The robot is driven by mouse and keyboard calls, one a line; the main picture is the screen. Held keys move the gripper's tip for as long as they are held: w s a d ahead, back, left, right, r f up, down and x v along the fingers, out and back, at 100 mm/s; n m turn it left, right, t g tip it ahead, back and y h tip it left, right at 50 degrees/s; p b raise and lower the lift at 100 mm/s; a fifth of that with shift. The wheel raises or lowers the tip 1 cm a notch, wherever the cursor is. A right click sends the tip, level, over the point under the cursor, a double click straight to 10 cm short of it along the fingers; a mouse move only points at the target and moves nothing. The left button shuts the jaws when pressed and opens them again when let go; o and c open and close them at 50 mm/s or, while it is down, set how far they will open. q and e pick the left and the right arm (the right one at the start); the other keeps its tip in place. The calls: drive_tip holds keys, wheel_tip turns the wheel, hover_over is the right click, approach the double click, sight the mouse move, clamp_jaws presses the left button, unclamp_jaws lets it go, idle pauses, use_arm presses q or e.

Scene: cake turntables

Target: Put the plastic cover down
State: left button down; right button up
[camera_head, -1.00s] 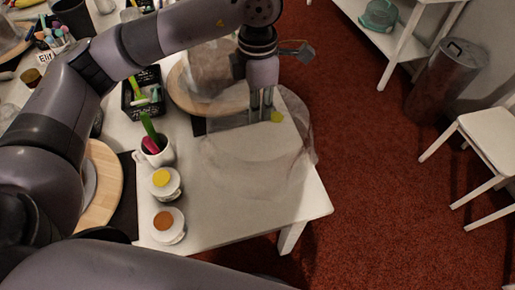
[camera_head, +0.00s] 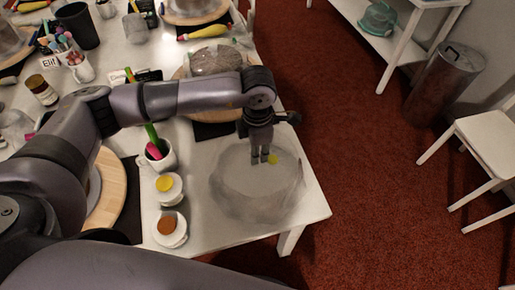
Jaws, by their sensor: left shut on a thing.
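My right gripper is not in view.
A white mug (camera_head: 161,162) with green and pink items and two small pots, one with a yellow top (camera_head: 166,185) and one orange-brown (camera_head: 170,224), stand left of the cover. A turntable with a grey cake (camera_head: 215,60) is behind. Red floor lies to the right.

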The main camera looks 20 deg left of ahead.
use_arm(q)
drive_tip(key=shift+f, duration=0.1)
drive_tip(key=shift+f, duration=0.1)
drive_tip(key=c, duration=1.5)
unclamp_jaws()
drive_tip(key=shift+r, duration=0.5)
wheel_tip(320, 180, up, 12)
drive_tip(key=shift+f+b, duration=0.25)
drive_tip(key=shift+b, duration=0.75)
